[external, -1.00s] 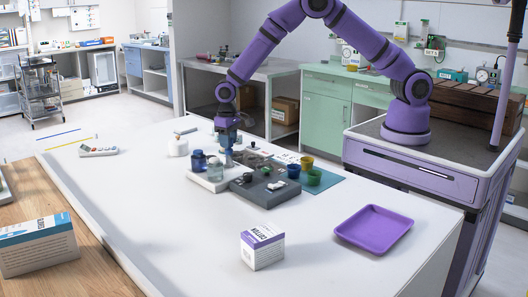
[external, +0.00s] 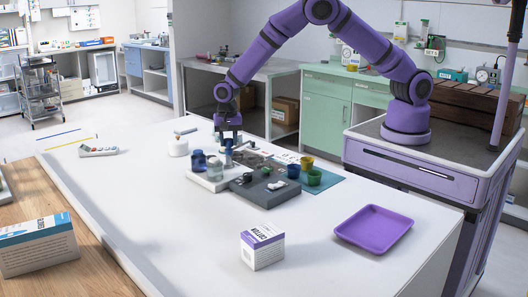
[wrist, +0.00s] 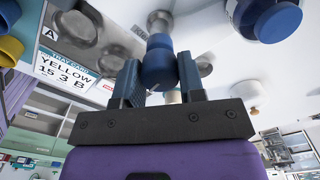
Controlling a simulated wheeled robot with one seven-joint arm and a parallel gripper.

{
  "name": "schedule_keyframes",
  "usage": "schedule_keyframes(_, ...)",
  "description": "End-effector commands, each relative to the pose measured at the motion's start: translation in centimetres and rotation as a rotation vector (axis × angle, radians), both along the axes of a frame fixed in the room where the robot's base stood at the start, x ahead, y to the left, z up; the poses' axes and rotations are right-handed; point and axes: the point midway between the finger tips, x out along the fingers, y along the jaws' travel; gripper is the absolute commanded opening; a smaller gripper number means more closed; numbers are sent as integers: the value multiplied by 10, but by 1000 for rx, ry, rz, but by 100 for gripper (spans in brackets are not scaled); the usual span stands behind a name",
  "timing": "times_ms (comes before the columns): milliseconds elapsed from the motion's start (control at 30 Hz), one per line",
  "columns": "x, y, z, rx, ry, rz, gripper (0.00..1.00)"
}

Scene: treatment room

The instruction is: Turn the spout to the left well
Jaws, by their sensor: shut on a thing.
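My gripper (wrist: 158,82) is shut on a blue knob (wrist: 158,64), with one finger on each side of it. The knob sits on a grey metal stem (wrist: 159,22), apparently the spout's post. In the external view my gripper (external: 229,140) points down over the spout area near the back of the white table. Shiny round metal wells (wrist: 75,28) show to the left of the post in the wrist view. The spout's own outlet and the way it points are hard to make out.
A dark grey block (external: 262,190) and yellow (external: 307,163) and green (external: 314,177) cups are to the right. The front of the table is clear around a cotton box (external: 262,247) and purple tray (external: 374,229).

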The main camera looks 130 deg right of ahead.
Motion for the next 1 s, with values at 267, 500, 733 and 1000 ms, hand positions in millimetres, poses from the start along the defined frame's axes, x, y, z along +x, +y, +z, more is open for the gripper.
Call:
schedule_keyframes(267,1,2,-1,2,2,-260,0)
schedule_keyframes(500,1,1,-1,1,1,-485,0)
schedule_keyframes(733,1,2,-1,1,1,-668,0)
schedule_keyframes(1000,1,2,-1,2,1,-813,0)
